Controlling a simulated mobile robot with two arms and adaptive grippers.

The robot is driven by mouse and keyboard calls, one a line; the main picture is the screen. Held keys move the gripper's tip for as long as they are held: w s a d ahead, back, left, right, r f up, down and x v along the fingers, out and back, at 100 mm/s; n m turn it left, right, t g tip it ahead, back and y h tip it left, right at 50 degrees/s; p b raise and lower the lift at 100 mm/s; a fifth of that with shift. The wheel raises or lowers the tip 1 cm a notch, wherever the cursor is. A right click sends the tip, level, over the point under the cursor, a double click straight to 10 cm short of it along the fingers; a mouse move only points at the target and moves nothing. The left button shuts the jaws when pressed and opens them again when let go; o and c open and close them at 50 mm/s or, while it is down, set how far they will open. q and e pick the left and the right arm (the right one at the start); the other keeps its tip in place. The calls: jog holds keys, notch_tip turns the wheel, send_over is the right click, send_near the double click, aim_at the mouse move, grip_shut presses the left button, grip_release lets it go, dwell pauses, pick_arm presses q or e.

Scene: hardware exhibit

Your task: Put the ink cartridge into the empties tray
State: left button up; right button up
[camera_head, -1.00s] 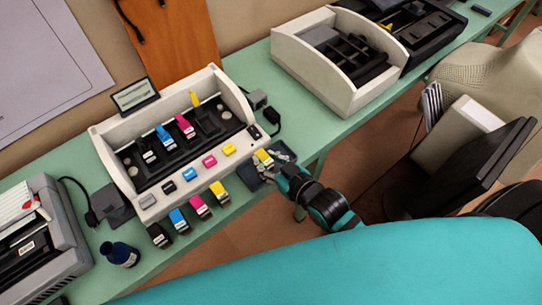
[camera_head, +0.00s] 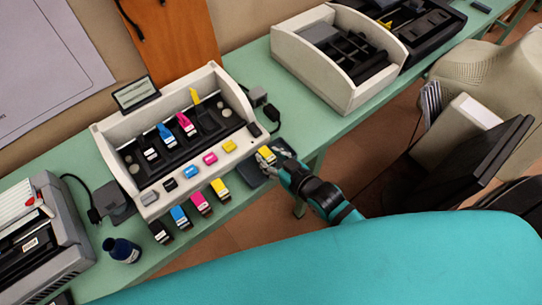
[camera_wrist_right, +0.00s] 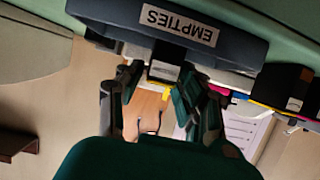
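My right gripper (camera_head: 271,156) is at the front right corner of the white printer, over the dark empties tray (camera_head: 249,174). Its fingers are closed around a yellow-marked ink cartridge (camera_head: 266,153). In the right wrist view, the cartridge (camera_wrist_right: 164,71) sits between the fingers (camera_wrist_right: 160,88), close to the tray wall (camera_wrist_right: 235,46) with its upside-down "EMPTIES" label. Whether the cartridge touches the tray floor cannot be told. My left gripper is not in view.
The white open printer (camera_head: 152,210) holds several cartridges; black, cyan, magenta and yellow ones (camera_head: 219,188) stand in front of it. A dark bottle (camera_head: 121,250) and a grey printer (camera_head: 62,220) are at left. Another white printer (camera_head: 345,100) stands at back right.

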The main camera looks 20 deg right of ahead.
jog(key=shift+o, duration=1)
jog(key=shift+r, duration=0.25)
jog(key=b+v, duration=0.1)
jog(key=v, duration=1.1)
